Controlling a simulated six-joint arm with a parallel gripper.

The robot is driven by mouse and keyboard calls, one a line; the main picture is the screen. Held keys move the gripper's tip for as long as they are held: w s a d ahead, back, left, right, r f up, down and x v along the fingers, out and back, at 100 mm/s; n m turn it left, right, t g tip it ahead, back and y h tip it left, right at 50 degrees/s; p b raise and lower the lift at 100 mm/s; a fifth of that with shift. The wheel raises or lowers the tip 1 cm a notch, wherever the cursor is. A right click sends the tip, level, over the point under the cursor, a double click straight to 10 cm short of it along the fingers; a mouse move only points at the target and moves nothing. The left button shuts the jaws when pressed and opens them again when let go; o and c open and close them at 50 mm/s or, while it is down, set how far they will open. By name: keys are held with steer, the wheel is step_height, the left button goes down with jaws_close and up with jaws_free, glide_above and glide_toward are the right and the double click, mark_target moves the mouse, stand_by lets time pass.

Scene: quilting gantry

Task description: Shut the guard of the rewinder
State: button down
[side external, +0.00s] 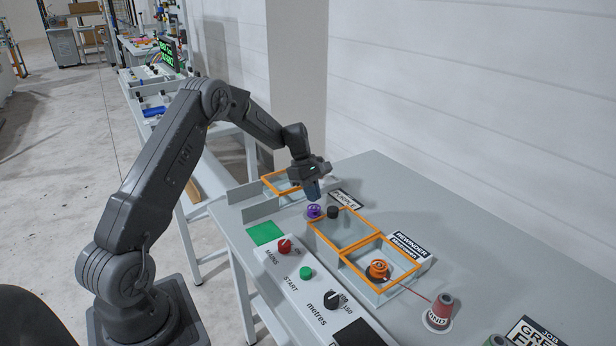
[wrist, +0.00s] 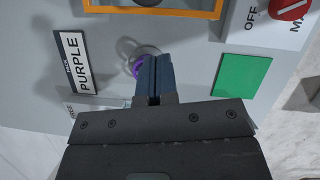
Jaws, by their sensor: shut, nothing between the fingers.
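The rewinder (side external: 402,287) is a grey box at the right of the bench in the side view, with an orange spool (side external: 378,270) inside and a label behind it. An orange-edged frame (side external: 322,239), seemingly its guard, adjoins it on the left; I cannot tell its exact angle. An orange edge also shows at the top of the wrist view (wrist: 150,11). My gripper (side external: 313,199) is shut and empty, left of that frame, pointing down just above a purple spool (side external: 314,211). In the wrist view the fingers (wrist: 155,60) partly hide the purple spool (wrist: 137,69).
A control panel with a red MAINS knob (side external: 285,246), green START button (side external: 306,272) and metres knob (side external: 331,299) runs along the front. A green pad (side external: 265,233) lies left of it. Another orange frame (side external: 272,178) stands farther left. A red thread cone (side external: 440,311) stands right.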

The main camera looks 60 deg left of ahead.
steer(key=shift+w+d+r, duration=0.1)
steer(key=shift+w+d, duration=0.15)
steer(key=shift+d, duration=0.65)
steer(key=shift+w+d+r, duration=0.1)
steer(key=shift+w+d, duration=0.1)
steer(key=shift+d, duration=0.7)
glide_toward(357, 242)
steer(key=d+f, duration=0.1)
steer(key=f, duration=0.1)
steer(key=w+d+f, duration=0.1)
steer(key=d+f, duration=0.1)
steer(key=shift+d+f, duration=0.25)
steer(key=shift+d, duration=0.05)
